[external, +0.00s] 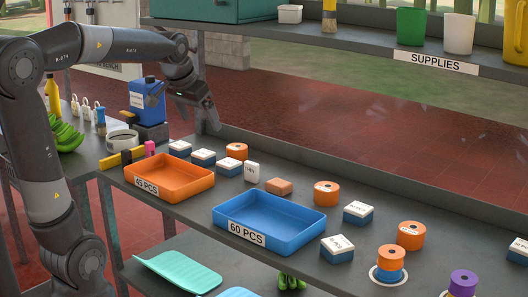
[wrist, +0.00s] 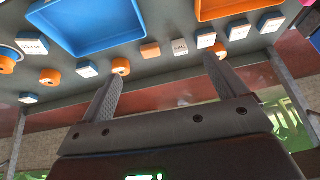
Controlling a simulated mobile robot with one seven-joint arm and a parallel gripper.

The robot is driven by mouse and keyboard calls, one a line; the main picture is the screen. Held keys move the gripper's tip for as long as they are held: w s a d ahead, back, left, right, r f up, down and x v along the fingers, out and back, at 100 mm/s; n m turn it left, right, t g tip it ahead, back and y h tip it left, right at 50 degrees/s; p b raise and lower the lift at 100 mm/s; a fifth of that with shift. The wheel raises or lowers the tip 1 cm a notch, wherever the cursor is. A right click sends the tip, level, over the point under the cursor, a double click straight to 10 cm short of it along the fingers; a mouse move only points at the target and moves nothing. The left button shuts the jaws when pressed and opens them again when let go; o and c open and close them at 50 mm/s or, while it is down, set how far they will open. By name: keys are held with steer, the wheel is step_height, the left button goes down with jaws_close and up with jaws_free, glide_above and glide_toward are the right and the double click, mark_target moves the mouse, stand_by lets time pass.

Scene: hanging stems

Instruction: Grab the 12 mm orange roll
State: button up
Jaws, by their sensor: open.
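Several orange rolls stand on the grey table. In the external view one is behind the orange tray (external: 237,151), one is right of the small orange block (external: 326,193), one is farther right with a pale label (external: 411,235), and one sits low at the front right on a blue and white base (external: 390,259). I cannot read a 12 mm mark on any. My gripper (external: 207,112) is open and empty, above the table's back edge. In the wrist view its fingers (wrist: 162,70) are spread, with orange rolls beyond the left tip (wrist: 120,66) and right tip (wrist: 219,50).
An orange tray (external: 146,187) marked 45 PCS and a blue tray (external: 230,233) marked 60 PCS stand at the front. Blue-white boxes (external: 358,212) and a purple roll (external: 463,282) stand around them. A supplies shelf (external: 385,48) overhangs the back.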

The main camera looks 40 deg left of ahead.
steer(key=w+a, duration=0.4)
steer(key=w, duration=0.6)
glide_toward(237, 146)
steer(key=shift+n+g, duration=0.3)
steer(key=shift+n, duration=0.1)
steer(key=x, duration=1)
steer(key=shift+w+d, duration=0.15)
steer(key=shift+r, duration=0.1)
steer(key=c, duration=1.1)
steer(key=shift+c, duration=0.2)
